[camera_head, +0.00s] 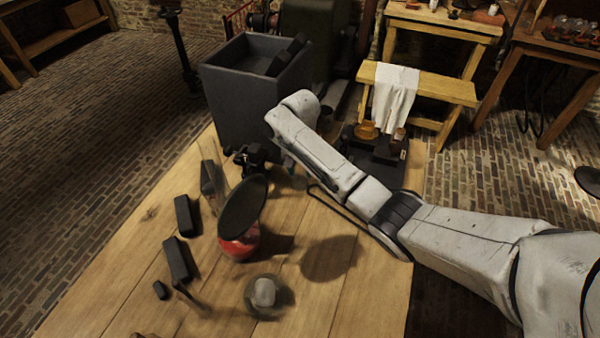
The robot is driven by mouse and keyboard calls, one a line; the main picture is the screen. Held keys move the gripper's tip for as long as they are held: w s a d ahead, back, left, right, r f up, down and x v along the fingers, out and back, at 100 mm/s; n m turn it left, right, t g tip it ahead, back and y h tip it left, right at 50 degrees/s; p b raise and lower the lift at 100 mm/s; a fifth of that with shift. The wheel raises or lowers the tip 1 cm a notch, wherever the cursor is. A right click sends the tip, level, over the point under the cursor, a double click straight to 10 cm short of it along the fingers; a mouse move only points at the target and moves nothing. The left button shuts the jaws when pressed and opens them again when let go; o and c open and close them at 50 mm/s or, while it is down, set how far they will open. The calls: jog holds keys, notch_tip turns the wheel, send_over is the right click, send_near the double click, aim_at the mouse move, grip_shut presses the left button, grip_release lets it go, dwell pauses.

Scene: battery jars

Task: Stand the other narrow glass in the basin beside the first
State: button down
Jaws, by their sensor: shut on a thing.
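The basin (235,105) looks to be the large dark grey open-topped box at the far end of the table. A dark slab-like thing (287,57) leans inside it at the right; I cannot make out a glass in there. My gripper (232,153) is low in front of the basin, pointing left, its jaws small and dark. A faint, clear, upright narrow glass (214,176) shows at its fingertips, in front of a dark block. My gripper appears shut on this glass, though the contact is hard to see. Whether the glass touches the table is unclear.
A red vessel with a tilted dark disc (243,205) stands near the glass. Dark blocks (186,215) lie along the table's left side. A round clear jar with a grey lump (265,293) stands nearer. A dark tray (385,150) lies behind my arm.

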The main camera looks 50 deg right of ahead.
jog(key=shift+f, duration=0.15)
jog(key=c, duration=1)
grip_release()
jog(key=o, duration=0.4)
jog(key=shift+o, duration=0.2)
